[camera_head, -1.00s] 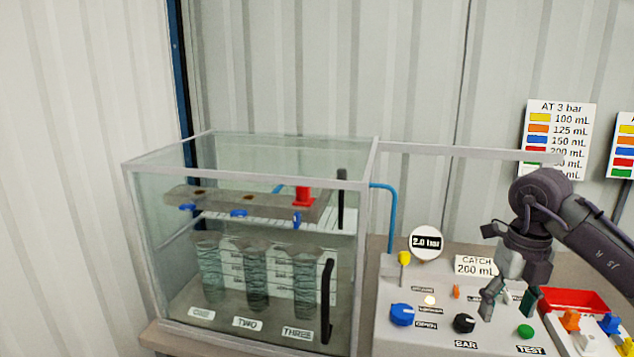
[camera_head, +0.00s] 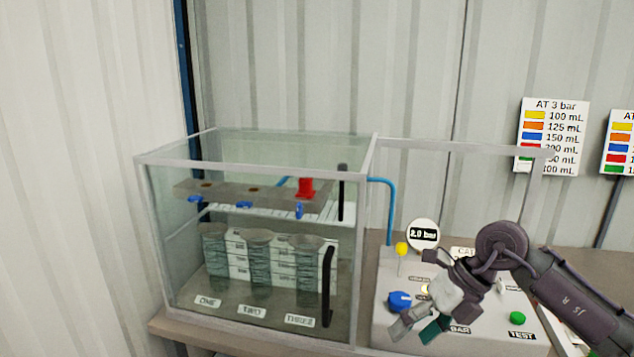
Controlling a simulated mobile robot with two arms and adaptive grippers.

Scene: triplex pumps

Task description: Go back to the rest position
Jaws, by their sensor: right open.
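My right gripper (camera_head: 418,330) hangs over the lower front of the light grey control panel (camera_head: 388,335), its fingers apart with nothing between them. It partly covers the labels and the knob marked BAR. My right arm comes in from the right edge. My left gripper is not in view.
A glass tank (camera_head: 160,225) with cylinders labelled ONE, TWO and THREE stands left of the panel. A red piece (camera_head: 306,187) sits on its bar. The panel has a blue knob (camera_head: 399,300), green button (camera_head: 517,318) and 2.0 bar gauge (camera_head: 423,234). A chart (camera_head: 551,136) hangs behind.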

